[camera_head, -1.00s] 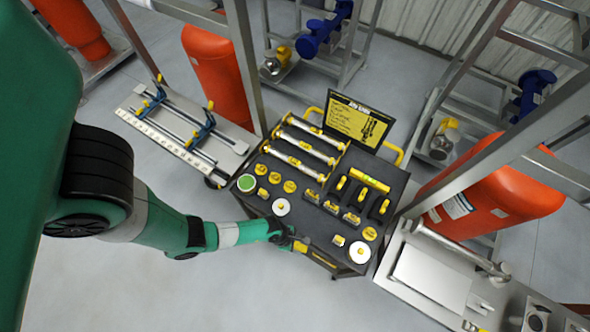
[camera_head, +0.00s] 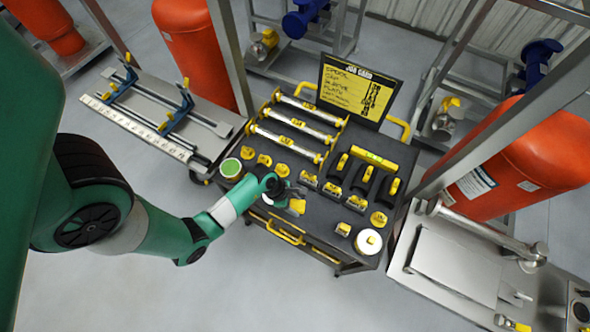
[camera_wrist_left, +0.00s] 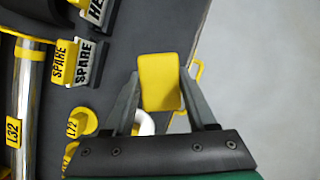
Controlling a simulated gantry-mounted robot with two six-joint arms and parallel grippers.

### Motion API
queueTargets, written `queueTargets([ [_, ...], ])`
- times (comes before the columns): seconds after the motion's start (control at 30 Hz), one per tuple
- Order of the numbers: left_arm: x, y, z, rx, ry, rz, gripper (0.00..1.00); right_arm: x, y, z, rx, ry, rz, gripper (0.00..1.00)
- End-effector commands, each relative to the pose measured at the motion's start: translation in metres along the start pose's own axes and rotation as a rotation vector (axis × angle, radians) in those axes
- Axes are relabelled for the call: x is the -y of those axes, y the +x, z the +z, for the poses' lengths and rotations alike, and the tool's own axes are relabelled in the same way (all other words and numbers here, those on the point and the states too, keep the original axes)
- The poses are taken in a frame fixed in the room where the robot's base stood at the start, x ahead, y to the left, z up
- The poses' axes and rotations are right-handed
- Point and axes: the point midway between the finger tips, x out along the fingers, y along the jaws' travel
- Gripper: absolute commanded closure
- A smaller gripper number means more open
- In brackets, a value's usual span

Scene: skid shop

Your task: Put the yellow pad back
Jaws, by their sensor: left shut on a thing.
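My left gripper (camera_head: 292,196) is shut on the yellow pad (camera_head: 298,206) above the front part of the black cart top (camera_head: 330,217). In the left wrist view, the yellow pad (camera_wrist_left: 160,82) is a rounded block between the two grey fingers of the gripper (camera_wrist_left: 160,95). Beneath it lies the dark cart top, with a white round piece (camera_wrist_left: 146,122) partly hidden behind the gripper. I cannot tell the exact height of the pad above the surface. My right gripper is not in view.
Silver bars with yellow ends (camera_head: 293,146) lie at the cart's back left. Black holders with yellow parts (camera_head: 363,174) stand at the right. A job card board (camera_head: 357,88) rises behind. A yellow drawer handle (camera_head: 285,232) is at the front. Orange cylinders (camera_head: 518,150) stand nearby.

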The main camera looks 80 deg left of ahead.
Motion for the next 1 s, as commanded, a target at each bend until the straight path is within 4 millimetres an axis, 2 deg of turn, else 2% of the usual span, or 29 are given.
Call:
queueTargets([
  [0.03,-0.008,0.011,-0.006,0.0,-0.004,0.001,0.95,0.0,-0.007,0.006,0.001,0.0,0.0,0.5],
  [0.17,-0.019,0.022,-0.011,0.001,-0.001,0.001,0.95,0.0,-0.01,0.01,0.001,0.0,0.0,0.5],
  [0.33,-0.022,0.025,-0.013,0.0,0.0,0.001,0.95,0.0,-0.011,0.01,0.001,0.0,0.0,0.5],
  [0.53,-0.025,0.054,-0.026,-0.001,0.0,-0.001,0.95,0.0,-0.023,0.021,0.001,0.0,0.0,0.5],
  [0.93,-0.025,0.059,-0.028,0.0,0.0,0.0,0.95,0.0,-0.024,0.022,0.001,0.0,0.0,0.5],
  [0.97,-0.025,0.058,-0.028,0.0,0.0,0.001,0.38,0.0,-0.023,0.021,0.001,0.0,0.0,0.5],
  [1.0,-0.025,0.058,-0.028,0.0,0.0,0.001,0.31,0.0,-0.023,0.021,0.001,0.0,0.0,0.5],
])
